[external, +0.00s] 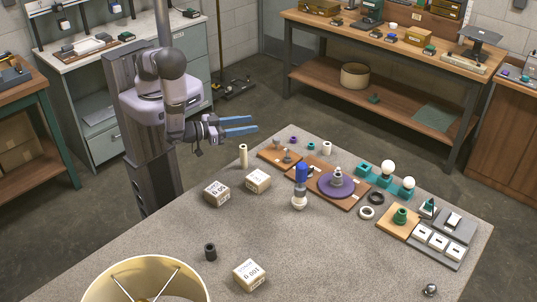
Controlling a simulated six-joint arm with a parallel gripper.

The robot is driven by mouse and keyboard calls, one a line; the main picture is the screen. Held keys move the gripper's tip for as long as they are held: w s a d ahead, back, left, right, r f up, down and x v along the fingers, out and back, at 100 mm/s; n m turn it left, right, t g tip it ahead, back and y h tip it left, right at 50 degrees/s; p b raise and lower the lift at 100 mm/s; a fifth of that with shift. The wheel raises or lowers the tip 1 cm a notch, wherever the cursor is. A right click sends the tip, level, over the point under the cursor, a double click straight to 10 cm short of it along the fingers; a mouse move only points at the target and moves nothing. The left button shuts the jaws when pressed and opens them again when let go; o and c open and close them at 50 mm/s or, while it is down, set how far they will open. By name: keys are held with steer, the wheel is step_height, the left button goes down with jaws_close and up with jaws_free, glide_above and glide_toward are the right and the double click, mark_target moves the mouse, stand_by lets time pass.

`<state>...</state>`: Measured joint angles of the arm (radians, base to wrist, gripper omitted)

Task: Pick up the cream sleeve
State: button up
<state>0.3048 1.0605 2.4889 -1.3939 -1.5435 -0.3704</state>
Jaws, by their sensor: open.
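A tall, slim cream sleeve (243,155) stands upright on the grey table near its back left edge. My gripper (255,124) has two blue fingers, which are spread apart with nothing between them. It is up and back from the sleeve, pointing right, clear of the table. A shorter, paler cylinder (326,148) stands further right, near the back edge.
A blue-topped bulb-like part (300,188) and purple disc (337,185) stand further right. A lampshade (145,280) and dark cylinder (210,251) are in front.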

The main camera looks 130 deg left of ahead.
mark_target(246, 155)
steer(key=d+f+m+t+h, duration=0.1)
steer(key=f, duration=0.3)
steer(key=s+d+f+m+t+h, duration=0.1)
steer(key=d+f+h, duration=0.1)
steer(key=f, duration=0.2)
steer(key=s+d+f+m+t+h, duration=0.1)
steer(key=f, duration=0.3)
steer(key=shift+s+d+h, duration=0.15)
steer(key=shift+d+h, duration=0.05)
steer(key=shift+h, duration=0.2)
steer(key=shift+a, duration=0.1)
steer(key=shift+x, duration=1)
steer(key=shift+b, duration=0.3)
steer(key=shift+x, duration=1.5)
steer(key=shift+b+x, duration=0.45)
steer(key=shift+x, duration=0.65)
steer(key=shift+r, duration=0.15)
